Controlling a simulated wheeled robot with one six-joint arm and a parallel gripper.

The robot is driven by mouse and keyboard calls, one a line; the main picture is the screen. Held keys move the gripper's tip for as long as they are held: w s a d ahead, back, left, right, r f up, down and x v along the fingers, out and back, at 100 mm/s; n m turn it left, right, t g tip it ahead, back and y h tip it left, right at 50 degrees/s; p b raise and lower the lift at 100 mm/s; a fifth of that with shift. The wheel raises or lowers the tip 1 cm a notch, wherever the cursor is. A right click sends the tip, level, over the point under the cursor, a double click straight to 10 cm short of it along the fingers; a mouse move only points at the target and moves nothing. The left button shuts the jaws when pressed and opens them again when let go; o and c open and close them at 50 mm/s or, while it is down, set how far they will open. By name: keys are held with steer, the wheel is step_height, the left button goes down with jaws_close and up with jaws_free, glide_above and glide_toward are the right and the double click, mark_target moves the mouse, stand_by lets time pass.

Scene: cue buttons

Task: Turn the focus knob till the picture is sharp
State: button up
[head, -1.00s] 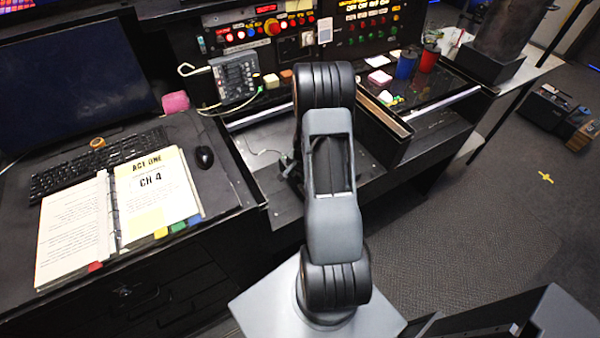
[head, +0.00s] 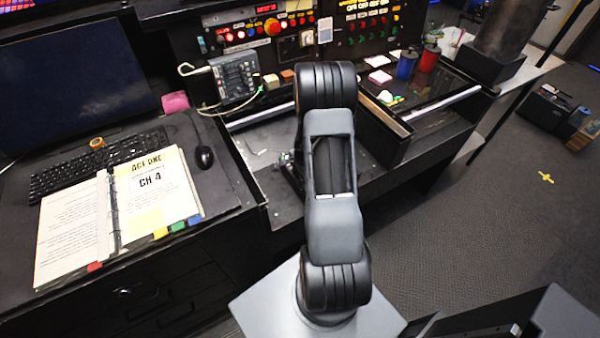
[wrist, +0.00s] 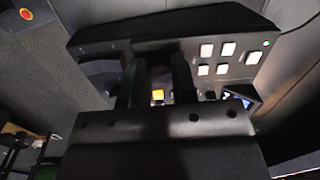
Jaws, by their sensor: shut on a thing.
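My gripper (wrist: 157,82) shows in the wrist view as two dark fingers reaching to a black panel. It is shut on a dark thing between the fingers, which I take to be the focus knob; the fingers and shadow hide most of it, so its turn cannot be read. A small screen (wrist: 240,98) stands right of the fingers, seen at a slant; I cannot tell how sharp its picture is. In the head view my arm hides the gripper and knob.
In the head view, an open binder (head: 150,200), keyboard (head: 70,175) and mouse (head: 204,157) lie on the left desk.

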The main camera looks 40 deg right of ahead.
steer(key=o, duration=0.7)
steer(key=shift+c, duration=0.2)
step_height(320, 180, up, 14)
steer(key=s, duration=0.2)
steer(key=shift+d+f, duration=0.15)
steer(key=shift+d, duration=0.2)
steer(key=s+a+r+n+t, duration=0.1)
steer(key=s+a+r+n, duration=0.4)
steer(key=a+r+n, duration=0.2)
steer(key=s+a+r+n+t, duration=0.1)
steer(key=s+a+r+n, duration=0.4)
steer(key=a+n, duration=0.6)
steer(key=a+r, duration=0.2)
steer(key=a, duration=0.1)
steer(key=shift+s+a+r+n+h, duration=0.15)
steer(key=shift+r+n+h, duration=0.1)
steer(key=shift+n+h, duration=0.05)
steer(key=shift+o, duration=0.3)
